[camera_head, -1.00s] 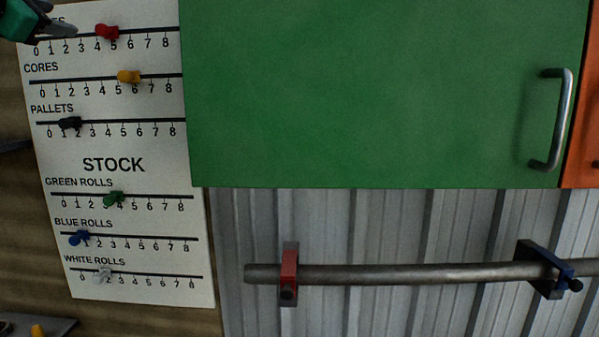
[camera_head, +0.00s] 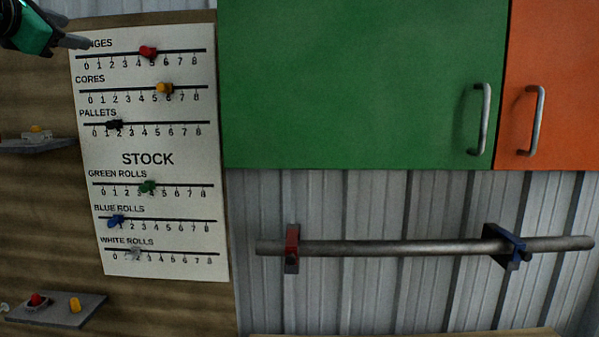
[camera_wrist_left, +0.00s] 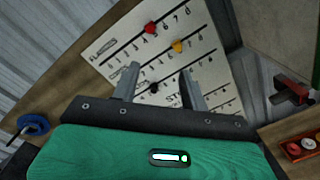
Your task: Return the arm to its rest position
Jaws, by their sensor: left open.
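My left gripper (camera_head: 84,43) is at the upper left of the head view, in front of the top left corner of the white stock board (camera_head: 148,230). In the left wrist view its two fingers (camera_wrist_left: 158,84) are apart with nothing between them. The board carries sliders with coloured pegs: red (camera_head: 148,51), orange-yellow (camera_head: 164,88), black (camera_head: 114,124), green (camera_head: 148,187), blue (camera_head: 116,221) and white (camera_head: 135,253). The red peg stands near 5. My right gripper is not in view.
A green cabinet (camera_head: 350,80) and an orange cabinet (camera_head: 555,80) with metal handles hang at the right. Below them a metal bar (camera_head: 400,247) runs through red and blue brackets. Small shelves with pegs (camera_head: 60,312) are at the left.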

